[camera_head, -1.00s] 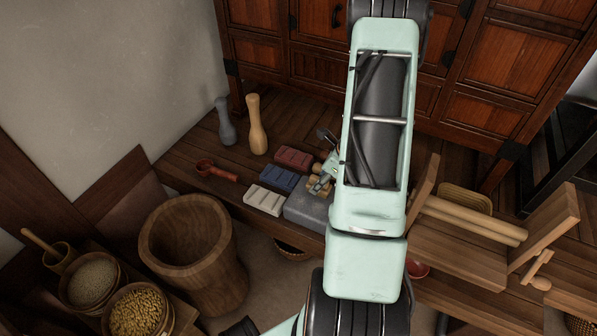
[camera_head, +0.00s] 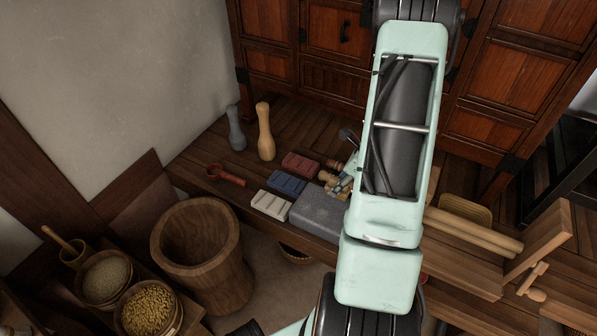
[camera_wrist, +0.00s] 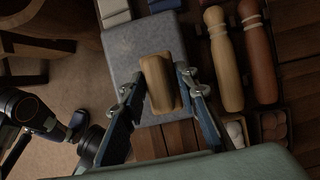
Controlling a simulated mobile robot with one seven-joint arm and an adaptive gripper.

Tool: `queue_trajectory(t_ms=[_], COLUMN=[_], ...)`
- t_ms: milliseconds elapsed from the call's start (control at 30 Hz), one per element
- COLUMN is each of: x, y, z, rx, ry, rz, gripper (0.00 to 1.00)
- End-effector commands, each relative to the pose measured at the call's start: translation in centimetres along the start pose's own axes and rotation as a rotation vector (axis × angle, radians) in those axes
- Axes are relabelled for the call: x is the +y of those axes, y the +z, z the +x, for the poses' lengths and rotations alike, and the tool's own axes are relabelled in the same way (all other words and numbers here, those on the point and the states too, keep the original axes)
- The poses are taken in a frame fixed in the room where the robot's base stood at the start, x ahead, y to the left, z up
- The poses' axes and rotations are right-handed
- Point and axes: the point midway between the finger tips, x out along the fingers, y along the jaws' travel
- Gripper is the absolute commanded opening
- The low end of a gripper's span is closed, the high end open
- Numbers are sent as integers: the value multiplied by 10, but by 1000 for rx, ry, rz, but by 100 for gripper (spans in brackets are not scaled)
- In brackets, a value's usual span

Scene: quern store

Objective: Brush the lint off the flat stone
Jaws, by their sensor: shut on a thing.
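The flat stone (camera_head: 316,212) is a grey speckled slab at the front edge of the low wooden bench, partly hidden by my arm. In the wrist view the stone (camera_wrist: 122,52) lies under my gripper. My gripper (camera_wrist: 160,76) is shut on a tan wooden block, the brush (camera_wrist: 160,84), with one finger on each side. The brush is over the stone; its underside is hidden, so I cannot tell whether it touches. I cannot make out lint on the stone.
White (camera_head: 270,205), blue (camera_head: 287,183) and red (camera_head: 300,165) grooved blocks lie left of and behind the stone. Wooden pin shapes (camera_wrist: 224,60) lie close beside it. A red ladle (camera_head: 226,176), two upright pestles (camera_head: 265,132) and a wooden frame with rollers (camera_head: 470,230) share the bench.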

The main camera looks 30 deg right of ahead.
Motion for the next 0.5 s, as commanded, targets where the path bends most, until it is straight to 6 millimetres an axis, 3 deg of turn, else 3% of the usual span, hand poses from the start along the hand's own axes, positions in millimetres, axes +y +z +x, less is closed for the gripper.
queue_trajectory(t_ms=[200,500], x=[0,0], y=[7,8], z=[-22,-26], rx=[-1,-1], ry=[2,3], rz=[-5,-6], gripper=[6,6])
